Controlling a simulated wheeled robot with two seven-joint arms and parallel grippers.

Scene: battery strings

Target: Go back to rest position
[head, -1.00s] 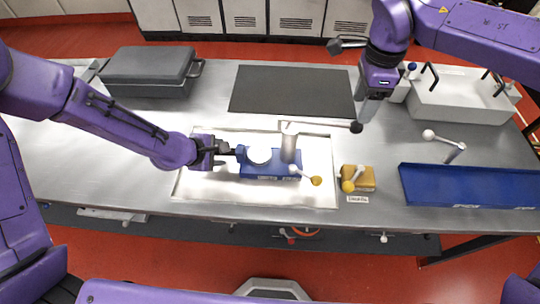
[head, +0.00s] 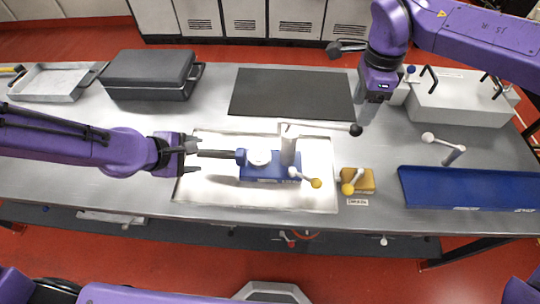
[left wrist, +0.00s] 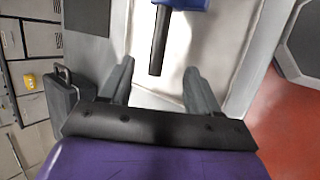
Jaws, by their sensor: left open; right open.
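My left gripper (head: 190,155) is open and empty, just left of the blue fixture (head: 270,166) on the white tray (head: 325,196). A dark bar (head: 217,154) sticks out of the fixture toward my left gripper and stops short of its fingers. In the left wrist view the bar (left wrist: 158,45) hangs ahead of the two open fingers (left wrist: 155,85), apart from them. My right gripper (head: 369,107) points down above the table, right of the black mat; its fingers are small and partly blurred in the head view.
A dark case (head: 150,75) and a metal tray (head: 45,82) stand at the back left. A black mat (head: 290,94) lies at the back. A yellow block (head: 358,181), a blue tray (head: 470,188) and a white box (head: 460,103) are at the right. The front left table is bare.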

